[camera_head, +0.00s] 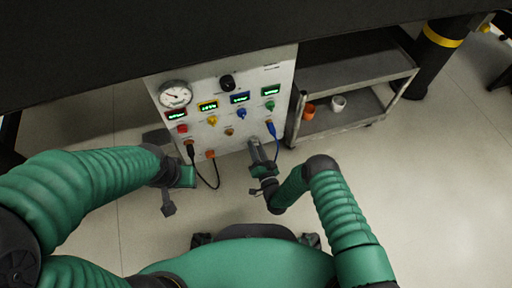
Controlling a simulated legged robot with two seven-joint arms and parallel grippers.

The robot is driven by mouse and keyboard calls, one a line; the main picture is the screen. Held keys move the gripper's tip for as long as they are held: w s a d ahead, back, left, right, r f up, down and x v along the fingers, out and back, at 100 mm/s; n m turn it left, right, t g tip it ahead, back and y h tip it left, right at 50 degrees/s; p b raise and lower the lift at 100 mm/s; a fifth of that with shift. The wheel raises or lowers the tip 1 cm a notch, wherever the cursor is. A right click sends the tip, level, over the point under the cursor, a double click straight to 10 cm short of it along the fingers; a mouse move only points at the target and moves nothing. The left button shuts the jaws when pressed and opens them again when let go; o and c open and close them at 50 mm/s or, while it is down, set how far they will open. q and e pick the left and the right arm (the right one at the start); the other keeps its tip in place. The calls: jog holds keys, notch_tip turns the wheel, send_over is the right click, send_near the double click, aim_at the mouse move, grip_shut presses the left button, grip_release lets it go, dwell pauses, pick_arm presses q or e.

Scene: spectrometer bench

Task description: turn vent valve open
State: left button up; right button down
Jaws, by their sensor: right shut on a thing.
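The instrument panel (200,102) is light grey with a gauge, small lit displays and coloured knobs. My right gripper (254,145) is at the panel's lower right edge, left of the blue cable. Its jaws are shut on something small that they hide. I cannot make out the vent valve as a separate part; no label is readable. My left gripper (169,200) hangs below and left of the panel, apart from it. Its jaws are too unclear to tell open from shut.
A blue cable (275,146) hangs close beside my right gripper. A black cable (207,182) loops below the panel between my grippers. A grey shelf cart (345,72) with an orange cup (309,111) and a white cup (338,103) stands right. The floor at right is clear.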

jog(key=m, duration=0.7)
jog(key=m+b, duration=0.1)
jog(key=m, duration=0.3)
jog(key=shift+d+f+m, duration=0.15)
jog(key=shift+d+m, duration=0.15)
dwell(0.4)
jog(key=c, duration=1.1)
grip_release()
jog(key=shift+o, duration=0.3)
jog(key=shift+a, duration=0.1)
